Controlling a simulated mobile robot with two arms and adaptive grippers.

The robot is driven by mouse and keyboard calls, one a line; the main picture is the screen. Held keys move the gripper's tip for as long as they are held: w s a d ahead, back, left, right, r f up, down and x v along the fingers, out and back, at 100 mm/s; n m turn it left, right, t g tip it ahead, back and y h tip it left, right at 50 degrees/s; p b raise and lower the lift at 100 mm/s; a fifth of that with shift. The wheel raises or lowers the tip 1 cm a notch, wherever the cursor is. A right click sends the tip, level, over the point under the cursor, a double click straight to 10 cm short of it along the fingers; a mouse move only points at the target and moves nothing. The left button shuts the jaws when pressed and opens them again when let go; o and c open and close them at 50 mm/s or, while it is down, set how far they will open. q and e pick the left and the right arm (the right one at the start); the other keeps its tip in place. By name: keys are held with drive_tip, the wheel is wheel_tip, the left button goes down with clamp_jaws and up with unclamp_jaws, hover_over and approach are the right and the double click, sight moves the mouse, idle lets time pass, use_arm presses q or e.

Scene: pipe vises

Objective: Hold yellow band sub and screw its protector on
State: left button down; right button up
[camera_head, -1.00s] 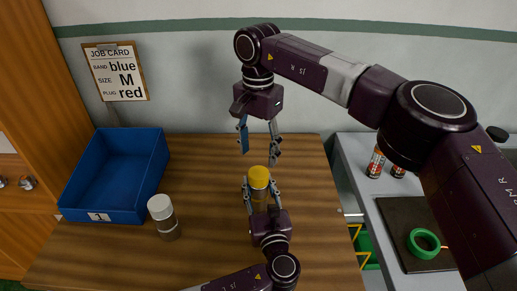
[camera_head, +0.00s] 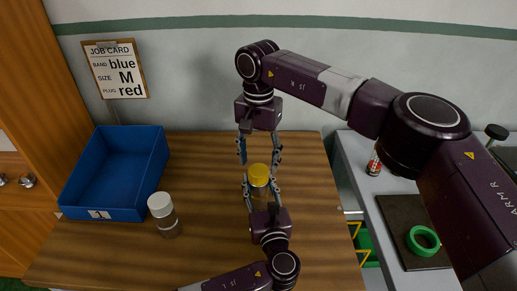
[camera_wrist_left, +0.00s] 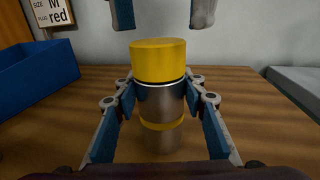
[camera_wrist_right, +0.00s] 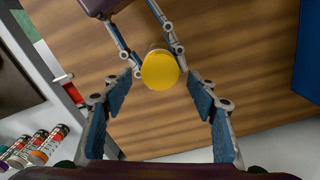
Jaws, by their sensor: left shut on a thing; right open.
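The yellow band sub (camera_wrist_left: 161,108) is a metal cylinder with a yellow band near its lower part. Its yellow protector (camera_wrist_left: 158,60) sits on top of it, upright; how far it is screwed on cannot be told. My left gripper (camera_head: 260,184) is shut on the sub, one finger on each side, over the table. My right gripper (camera_head: 260,153) points down, open, above the protector. In the right wrist view the yellow cap (camera_wrist_right: 160,70) lies between and beyond the open fingers, not touched by them.
A second metal cylinder with a white cap (camera_head: 164,214) stands on the wooden table (camera_head: 215,235). A blue bin (camera_head: 78,206) is at the left, below a job card (camera_head: 117,70). A green ring (camera_head: 423,241) lies on a dark mat at the right. The table between is clear.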

sight(259, 169)
drive_tip(key=shift+f, duration=2.05)
drive_tip(key=shift+c, duration=0.2)
